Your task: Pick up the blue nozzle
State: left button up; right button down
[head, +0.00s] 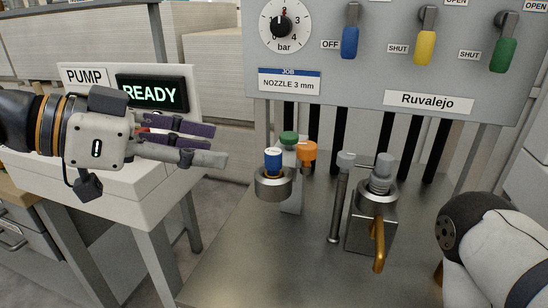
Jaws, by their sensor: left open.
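The blue nozzle (273,160) has a white top and stands upright in a round metal holder (273,186) at the left of the steel table. My left gripper (222,146) comes in from the left, open and empty. In the picture its fingertips end to the left of the blue nozzle and slightly above it, with a visible gap between. My right gripper is not in view; only a white and black part of my right arm shows at the lower right.
A green piece (288,139) and an orange piece (307,151) stand close behind the blue nozzle. A metal fixture with a brass handle (378,245) and a thin grey post (339,200) stand to the right. The panel (365,75) rises behind. The table's front left (260,260) is clear.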

aim_at(273, 151)
pick_arm(q)
jog(key=x, duration=0.2)
jog(key=b+x, duration=0.1)
jog(key=x, duration=0.1)
jog(key=shift+d+f, duration=0.3)
jog(key=shift+f, duration=0.05)
jog(key=x, duration=0.6)
jog(key=shift+w+d+r+b, duration=0.25)
jog(key=shift+d+b, duration=0.1)
jog(key=shift+d, duration=0.1)
jog(key=shift+s+a+r, duration=0.1)
jog(key=shift+c, duration=0.2)
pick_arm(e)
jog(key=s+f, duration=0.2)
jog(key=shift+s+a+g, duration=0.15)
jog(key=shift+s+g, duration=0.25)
pick_arm(q)
grip_shut()
